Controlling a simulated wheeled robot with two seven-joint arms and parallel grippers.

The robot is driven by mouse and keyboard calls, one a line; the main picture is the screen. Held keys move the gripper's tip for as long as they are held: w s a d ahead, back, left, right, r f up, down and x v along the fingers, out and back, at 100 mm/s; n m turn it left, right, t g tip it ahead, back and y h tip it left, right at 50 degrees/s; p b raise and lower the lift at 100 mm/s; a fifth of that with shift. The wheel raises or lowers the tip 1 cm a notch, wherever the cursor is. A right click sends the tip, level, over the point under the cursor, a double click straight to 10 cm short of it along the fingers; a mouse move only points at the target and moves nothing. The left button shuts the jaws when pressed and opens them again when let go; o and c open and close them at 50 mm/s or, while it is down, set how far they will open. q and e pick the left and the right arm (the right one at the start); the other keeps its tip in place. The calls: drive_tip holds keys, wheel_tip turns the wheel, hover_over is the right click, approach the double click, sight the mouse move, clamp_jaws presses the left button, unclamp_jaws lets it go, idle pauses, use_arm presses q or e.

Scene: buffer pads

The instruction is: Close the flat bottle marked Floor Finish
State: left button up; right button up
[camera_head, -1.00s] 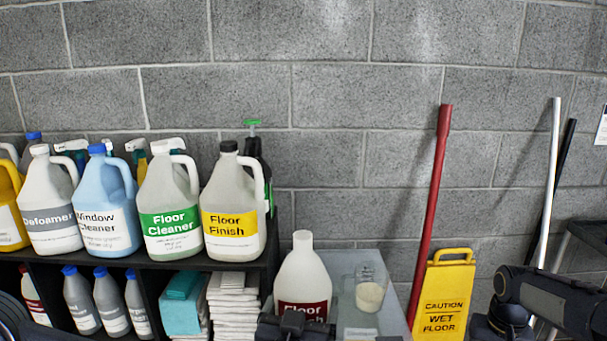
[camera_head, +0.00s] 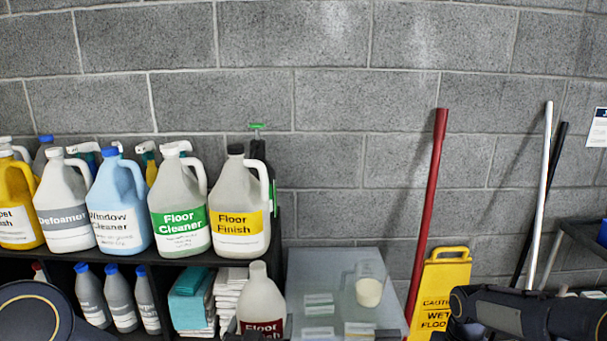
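A pale bottle (camera_head: 262,296) stands upright at the bottom of the view, in front of the shelf. Its dark red label reads "Floor"; the lower line is cut off by the frame edge. No cap shows on its neck. A jug (camera_head: 233,190) with a yellow Floor Finish label and a black cap stands on the shelf. My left arm (camera_head: 38,312) shows at the lower left, and my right arm (camera_head: 525,314) at the lower right. Small dark parts show at the bottom edge, beside the bottle and further right. Fingertips and any hold are not clear.
A grey table (camera_head: 335,268) holds a clear beaker (camera_head: 368,291) and several small pale pads. A black shelf (camera_head: 262,256) with jugs, spray bottles and folded cloths is at left. A yellow wet-floor sign (camera_head: 445,278) and a red pole (camera_head: 431,200) stand at right.

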use_arm(q)
drive_tip(key=s+a+f+n+y+p, duration=0.1)
drive_tip(key=s+a+f+p, duration=0.1)
drive_tip(key=a+f, duration=0.7)
drive_tip(key=s+a, duration=0.1)
drive_tip(key=a, duration=0.1)
drive_tip(key=shift+a+f+y, duration=0.3)
drive_tip(key=shift+a+y, duration=0.1)
use_arm(e)
drive_tip(key=s+a+f+n, duration=0.2)
drive_tip(key=a+f+n, duration=0.1)
drive_tip(key=a, duration=0.8)
drive_tip(key=shift+a+f, duration=0.25)
drive_tip(key=shift+f, duration=0.05)
use_arm(q)
drive_tip(key=shift+d, duration=0.1)
drive_tip(key=w+d+f+m+g+h, duration=0.1)
drive_tip(key=d+f+m+g+h, duration=0.1)
drive_tip(key=d+m+h, duration=0.2)
drive_tip(key=w+d+f+m+g+h, duration=0.1)
drive_tip(key=d+f+m+g+h, duration=0.1)
drive_tip(key=d+h, duration=0.5)
drive_tip(key=d+m, duration=0.1)
drive_tip(key=d, duration=0.3)
drive_tip(key=shift+d+m, duration=0.3)
drive_tip(key=shift+m, duration=0.1)
drive_tip(key=shift+f, duration=0.1)
use_arm(e)
drive_tip(key=shift+w, duration=0.1)
